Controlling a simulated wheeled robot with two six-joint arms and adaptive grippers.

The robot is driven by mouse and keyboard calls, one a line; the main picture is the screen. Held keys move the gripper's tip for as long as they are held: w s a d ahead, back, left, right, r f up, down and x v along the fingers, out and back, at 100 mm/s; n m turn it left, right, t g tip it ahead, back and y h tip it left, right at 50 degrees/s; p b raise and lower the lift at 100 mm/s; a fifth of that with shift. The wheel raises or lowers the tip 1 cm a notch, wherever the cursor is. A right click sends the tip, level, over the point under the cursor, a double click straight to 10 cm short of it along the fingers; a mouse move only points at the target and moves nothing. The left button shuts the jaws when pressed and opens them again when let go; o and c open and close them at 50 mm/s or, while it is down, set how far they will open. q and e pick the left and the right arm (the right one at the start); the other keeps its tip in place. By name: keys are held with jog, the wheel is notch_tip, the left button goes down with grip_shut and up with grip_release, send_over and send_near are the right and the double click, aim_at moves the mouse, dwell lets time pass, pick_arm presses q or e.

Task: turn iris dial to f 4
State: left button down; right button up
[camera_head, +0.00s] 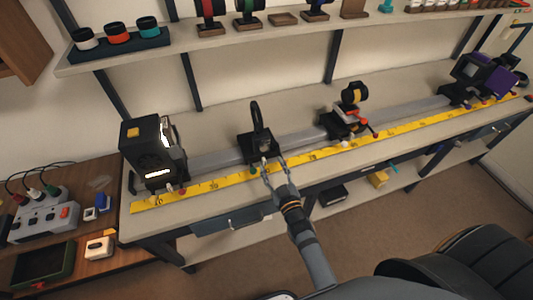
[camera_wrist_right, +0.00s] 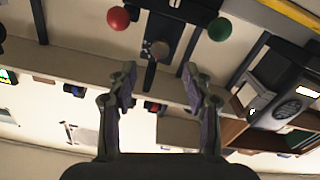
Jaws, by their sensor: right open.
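A black upright holder with a thin dark ring (camera_head: 257,118) stands on the rail, left of the middle in the head view. It may be the iris, but its dial and f markings are too small to read. My right gripper (camera_head: 274,165) is open and empty in front of this holder's base. The knob is beyond the fingertips, with no contact visible. My left gripper is not in view.
A lit black lamp box (camera_head: 148,150) stands at the rail's left end. A second mount (camera_head: 350,113) and a purple device (camera_head: 501,78) stand farther right. A yellow ruler (camera_head: 225,179) runs along the bench front. A shelf (camera_head: 235,39) hangs above.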

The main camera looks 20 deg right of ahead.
aim_at(265, 150)
jog(key=w, duration=0.7)
jog(key=shift+a, duration=0.1)
grip_shut()
